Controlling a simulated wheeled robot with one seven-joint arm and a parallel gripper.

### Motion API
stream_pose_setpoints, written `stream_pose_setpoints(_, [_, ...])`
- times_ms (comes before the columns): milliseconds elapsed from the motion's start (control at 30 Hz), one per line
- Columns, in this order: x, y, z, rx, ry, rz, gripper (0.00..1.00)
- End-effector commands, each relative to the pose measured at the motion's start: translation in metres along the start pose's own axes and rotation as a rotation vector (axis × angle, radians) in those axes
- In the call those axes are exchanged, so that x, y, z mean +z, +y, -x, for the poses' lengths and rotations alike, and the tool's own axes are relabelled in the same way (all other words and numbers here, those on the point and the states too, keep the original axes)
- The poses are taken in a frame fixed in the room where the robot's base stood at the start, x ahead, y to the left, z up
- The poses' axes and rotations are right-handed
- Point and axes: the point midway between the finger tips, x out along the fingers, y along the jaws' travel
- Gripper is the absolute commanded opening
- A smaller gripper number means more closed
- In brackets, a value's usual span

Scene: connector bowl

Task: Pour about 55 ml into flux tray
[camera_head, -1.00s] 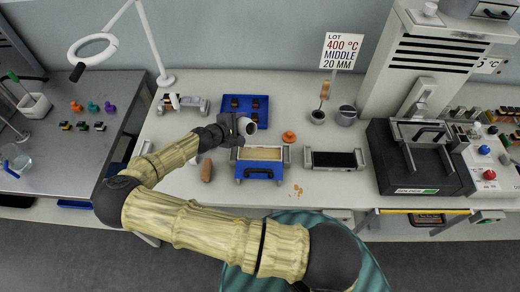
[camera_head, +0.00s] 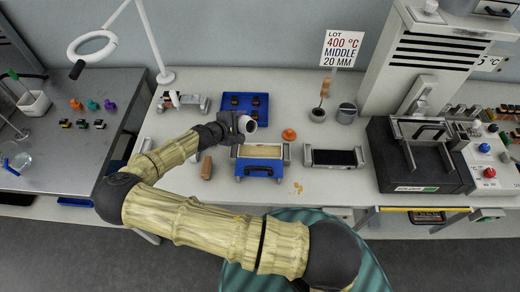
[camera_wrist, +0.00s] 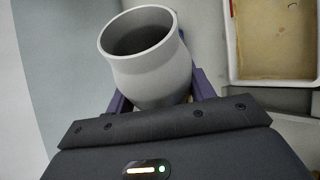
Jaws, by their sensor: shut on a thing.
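My gripper (camera_head: 232,127) is shut on a light grey cup-like vessel (camera_head: 247,124), held above the back left part of the flux tray. In the wrist view the vessel (camera_wrist: 148,60) sits between the fingers with its round mouth showing; its inside is dark, and I cannot tell how much liquid is in it. The flux tray (camera_head: 260,170) is blue with a handle at its front and a pale tan inside. In the wrist view its pale rim (camera_wrist: 232,40) and brownish inside lie to the right of the vessel, apart from it.
A black tray (camera_head: 334,158) stands right of the flux tray. An orange knob-like piece (camera_head: 289,134), grey pots (camera_head: 346,113) and a blue tray (camera_head: 245,104) stand behind. A brown block (camera_head: 207,168) lies left, and tan spots (camera_head: 297,187) mark the bench at the front right.

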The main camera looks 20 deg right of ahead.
Motion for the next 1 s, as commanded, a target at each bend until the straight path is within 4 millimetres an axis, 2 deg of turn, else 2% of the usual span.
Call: stream_pose_setpoints(1000, [0.0, -0.0011, -0.001, -0.012, -0.013, 0.028, 0.22])
